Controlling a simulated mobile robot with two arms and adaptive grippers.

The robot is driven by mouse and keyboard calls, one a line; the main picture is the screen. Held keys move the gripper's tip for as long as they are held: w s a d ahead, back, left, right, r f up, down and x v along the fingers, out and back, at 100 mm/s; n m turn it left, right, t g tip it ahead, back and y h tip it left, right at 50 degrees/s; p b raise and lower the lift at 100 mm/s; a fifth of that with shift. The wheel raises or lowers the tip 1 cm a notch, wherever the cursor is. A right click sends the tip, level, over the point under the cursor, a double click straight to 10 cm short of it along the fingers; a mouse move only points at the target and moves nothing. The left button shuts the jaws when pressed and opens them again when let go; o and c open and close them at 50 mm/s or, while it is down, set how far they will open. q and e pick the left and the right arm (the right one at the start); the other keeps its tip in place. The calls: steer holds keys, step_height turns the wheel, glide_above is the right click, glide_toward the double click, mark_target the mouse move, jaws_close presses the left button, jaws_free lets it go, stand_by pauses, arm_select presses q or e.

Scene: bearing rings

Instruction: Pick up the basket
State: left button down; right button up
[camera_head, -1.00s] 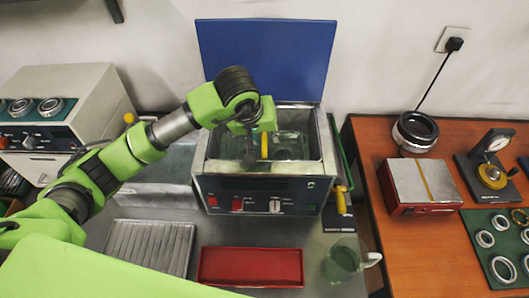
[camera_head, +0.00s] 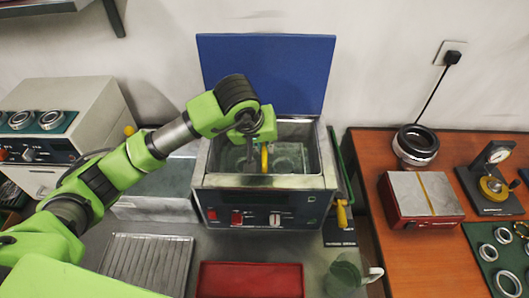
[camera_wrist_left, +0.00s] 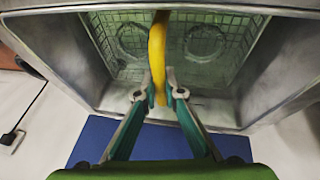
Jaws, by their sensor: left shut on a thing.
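The wire basket (camera_wrist_left: 218,25) sits inside the tank of the ultrasonic cleaner (camera_head: 262,186), as the left wrist view shows. Ring shapes show through its mesh. Its yellow handle (camera_wrist_left: 157,50) rises through the middle and also shows in the head view (camera_head: 264,160). My left gripper (camera_wrist_left: 158,96) is shut on the yellow handle, its two fingers on either side near the handle's end. In the head view the left gripper reaches down over the tank, and its fingertips are partly hidden. My right gripper is not in view.
The blue lid (camera_head: 268,75) stands open behind the tank. A red tray (camera_head: 249,280) and a ribbed metal tray (camera_head: 147,262) lie in front. A glass mug (camera_head: 346,275) stands at front right. The wooden table (camera_head: 375,180) at right holds a red box (camera_head: 420,200) and rings.

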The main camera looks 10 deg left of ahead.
arm_select(q)
step_height(320, 180, up, 8)
steer(key=shift+f+b, duration=0.25)
steer(key=shift+b, duration=0.8)
steer(key=shift+r, duration=0.75)
